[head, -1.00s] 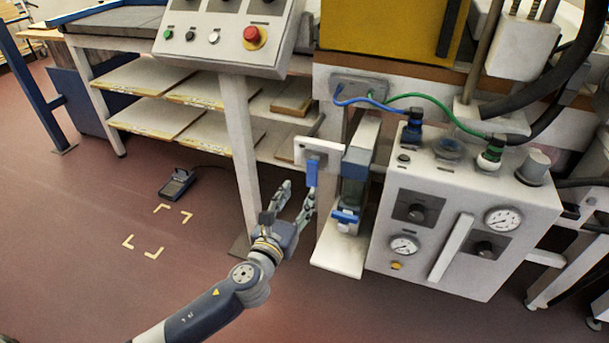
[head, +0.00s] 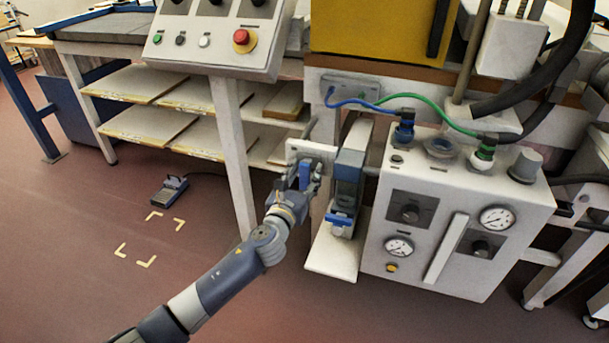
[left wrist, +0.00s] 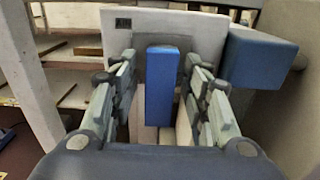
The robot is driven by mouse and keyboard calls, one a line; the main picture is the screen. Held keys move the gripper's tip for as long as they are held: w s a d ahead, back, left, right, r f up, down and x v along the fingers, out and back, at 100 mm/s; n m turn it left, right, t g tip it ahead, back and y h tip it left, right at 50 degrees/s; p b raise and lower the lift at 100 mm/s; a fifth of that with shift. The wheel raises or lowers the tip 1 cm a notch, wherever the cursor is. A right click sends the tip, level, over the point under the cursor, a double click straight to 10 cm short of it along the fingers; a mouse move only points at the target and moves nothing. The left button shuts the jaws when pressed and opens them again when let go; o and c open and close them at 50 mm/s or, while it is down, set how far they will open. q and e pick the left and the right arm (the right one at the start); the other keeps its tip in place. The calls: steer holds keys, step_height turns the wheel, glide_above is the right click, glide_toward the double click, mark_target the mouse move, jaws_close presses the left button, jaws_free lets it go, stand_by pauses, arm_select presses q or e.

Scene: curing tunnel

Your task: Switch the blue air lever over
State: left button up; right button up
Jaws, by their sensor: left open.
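The blue air lever (head: 305,176) hangs straight down from a grey block on a white plate (head: 311,149), left of the filter unit. In the left wrist view the lever (left wrist: 161,88) stands upright in the middle of the picture, in front of the plate (left wrist: 112,37). My left gripper (head: 304,180) is at the lever, with its fingers on either side. The left wrist view shows the gripper (left wrist: 160,88) open around the lever, with a visible gap to each finger. The lever's lower end is partly hidden in the head view. My right gripper is not in view.
The blue-grey filter unit (head: 348,180) stands close on the right, above a white shelf (head: 333,252). A white gauge box (head: 452,215) is farther right. A control panel (head: 215,40) with a red button and its white post (head: 233,150) stand to the left.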

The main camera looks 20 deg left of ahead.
arm_select(q)
jaws_close()
